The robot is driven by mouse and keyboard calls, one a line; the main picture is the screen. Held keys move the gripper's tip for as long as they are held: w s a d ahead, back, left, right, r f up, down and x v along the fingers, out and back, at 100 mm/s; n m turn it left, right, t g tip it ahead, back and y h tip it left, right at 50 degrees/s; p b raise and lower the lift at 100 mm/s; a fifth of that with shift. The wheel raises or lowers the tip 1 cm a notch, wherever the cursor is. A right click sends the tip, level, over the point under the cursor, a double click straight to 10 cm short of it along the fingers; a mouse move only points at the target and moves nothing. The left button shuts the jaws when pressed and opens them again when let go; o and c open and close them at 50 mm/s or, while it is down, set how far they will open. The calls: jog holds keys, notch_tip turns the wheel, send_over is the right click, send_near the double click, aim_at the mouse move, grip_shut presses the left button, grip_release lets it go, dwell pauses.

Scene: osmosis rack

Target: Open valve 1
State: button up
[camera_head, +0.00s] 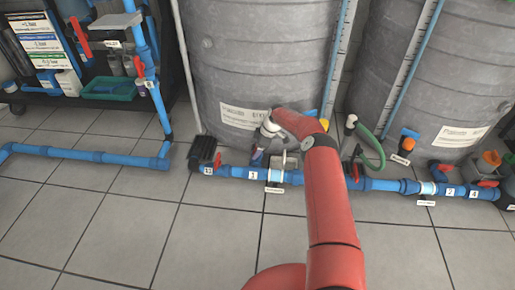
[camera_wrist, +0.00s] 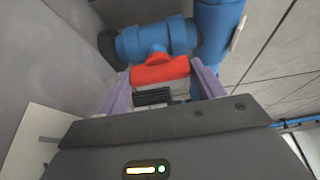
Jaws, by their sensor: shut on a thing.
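The label "1" (camera_head: 253,175) sits on the blue pipe run along the floor, in front of the left grey tank. My red arm reaches down to this spot in the head view. In the wrist view my gripper (camera_wrist: 160,80) has its two purple fingers on either side of a red valve handle (camera_wrist: 160,69) and is shut on it. The handle sits on a blue valve body (camera_wrist: 155,40) at a pipe joint. In the head view the handle is mostly hidden by my wrist and gripper (camera_head: 258,157).
Two large grey tanks (camera_head: 255,60) stand close behind the pipe. Other red-handled valves (camera_head: 218,160) and labels lie along the same run. A green hose (camera_head: 375,150) loops at the right. The tiled floor (camera_head: 130,225) in front is clear.

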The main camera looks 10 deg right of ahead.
jog(key=o, duration=1)
